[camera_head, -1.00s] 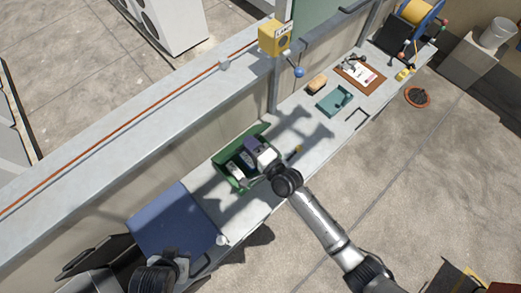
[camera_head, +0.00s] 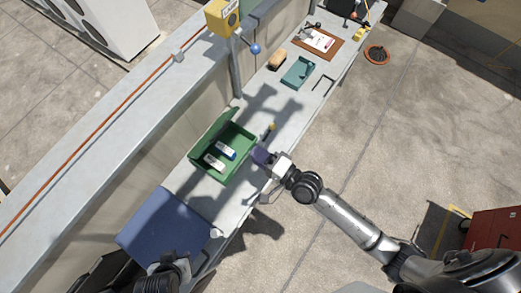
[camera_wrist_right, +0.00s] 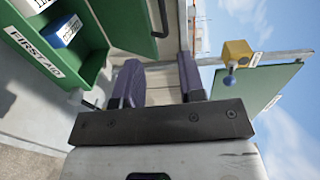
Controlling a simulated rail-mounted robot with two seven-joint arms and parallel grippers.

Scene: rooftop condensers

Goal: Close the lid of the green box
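The green box (camera_head: 223,173) stands open on the long bench, its lid (camera_head: 216,127) raised on the far side. Two small white and blue packs lie inside. In the right wrist view the box (camera_wrist_right: 90,62) has a FIRST AID label on its front, and its lid (camera_wrist_right: 128,25) rises beyond the opening. My right gripper (camera_head: 262,156) is just right of the box, apart from it. Its purple fingers stand apart with nothing between them in the wrist view (camera_wrist_right: 160,84). Part of my left arm shows at the bottom of the head view, but I see no left gripper fingers.
A blue case (camera_head: 163,228) lies on the bench left of the box. Farther right are a teal tray (camera_head: 298,73), a tan block (camera_head: 278,60) and a clipboard (camera_head: 318,40). A yellow box (camera_head: 222,17) sits on a post behind. The bench's front edge borders open floor.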

